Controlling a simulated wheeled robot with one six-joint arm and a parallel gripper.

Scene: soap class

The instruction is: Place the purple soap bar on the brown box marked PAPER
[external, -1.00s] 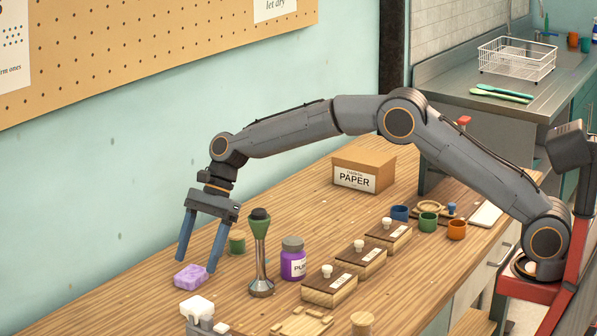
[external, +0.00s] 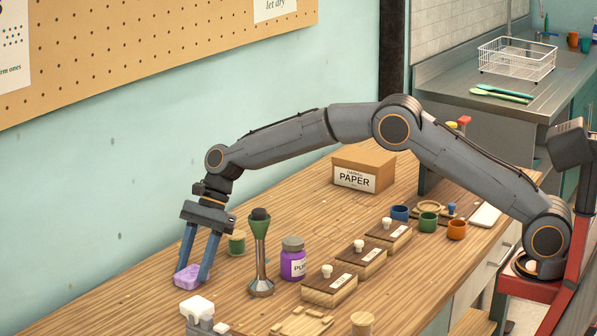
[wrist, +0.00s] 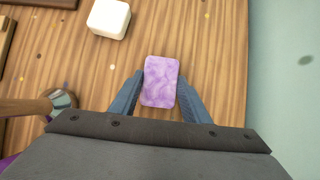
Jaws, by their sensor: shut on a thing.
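The purple soap bar (external: 188,276) lies on the wooden table at its left end, and it also shows in the wrist view (wrist: 160,80). My gripper (external: 193,274) points down over it, with its two blue fingers shut on the sides of the soap. In the wrist view the fingers (wrist: 160,90) flank the lower part of the bar. The brown box marked PAPER (external: 364,170) stands farther back on the table near the wall, its label facing the camera and its top bare.
A stick blender (external: 260,255), a purple bottle (external: 293,260) and a green cup (external: 237,244) stand just right of my gripper. Several wooden boxes with white knobs (external: 330,286) line the table's middle. A white block (wrist: 109,18) lies near the soap. Table between the green cup and the PAPER box is clear.

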